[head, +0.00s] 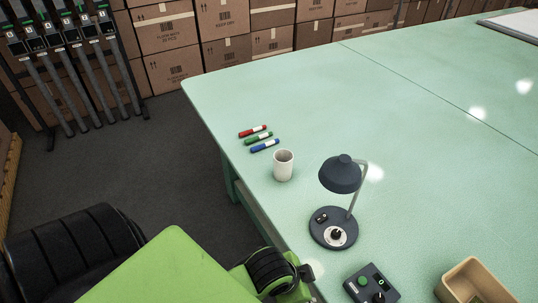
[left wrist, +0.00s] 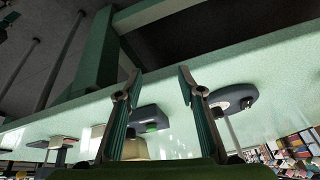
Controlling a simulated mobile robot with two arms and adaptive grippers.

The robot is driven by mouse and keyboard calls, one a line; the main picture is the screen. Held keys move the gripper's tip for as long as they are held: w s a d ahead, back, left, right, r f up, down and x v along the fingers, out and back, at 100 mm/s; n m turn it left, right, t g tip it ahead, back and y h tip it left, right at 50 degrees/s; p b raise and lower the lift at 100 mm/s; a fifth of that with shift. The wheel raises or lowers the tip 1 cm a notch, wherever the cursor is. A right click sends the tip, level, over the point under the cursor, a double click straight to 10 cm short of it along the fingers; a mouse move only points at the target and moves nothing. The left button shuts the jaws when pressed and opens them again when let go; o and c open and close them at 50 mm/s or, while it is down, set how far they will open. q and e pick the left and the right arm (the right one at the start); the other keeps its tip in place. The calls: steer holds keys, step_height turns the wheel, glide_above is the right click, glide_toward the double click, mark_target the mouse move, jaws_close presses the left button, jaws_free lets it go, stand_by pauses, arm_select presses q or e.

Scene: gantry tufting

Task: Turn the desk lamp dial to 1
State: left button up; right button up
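The desk lamp (head: 341,176) is dark blue and stands upright on the green table near its front edge. Its round base (head: 322,237) carries a white dial (head: 337,235) with a dark knob and a small dark switch or display beside it. The dial's setting is too small to read. In the left wrist view the lamp base (left wrist: 232,95) lies just right of my left gripper (left wrist: 158,75), with the dial (left wrist: 247,103) visible on it. That gripper's two fingers are apart, with nothing held between them. My right gripper is not in view.
A control box (head: 371,284) with a green button and knob stands in front of the lamp, and a tan tray (head: 474,281) to its right. A white cup (head: 283,165) and three markers (head: 259,139) lie behind left. The green table (head: 440,170) is clear to the right.

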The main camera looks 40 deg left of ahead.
arm_select(q)
steer(key=s+a+f+n+b, duration=0.1)
steer(key=s+a+f+n, duration=0.1)
steer(key=f, duration=0.5)
steer(key=s+a+f+n+g+y+b, duration=0.1)
steer(key=s+a+f+n, duration=0.2)
steer(key=a+f, duration=0.2)
step_height(320, 180, down, 4)
steer(key=shift+s+r+g+y, duration=0.25)
steer(key=shift+s+g+y, duration=0.05)
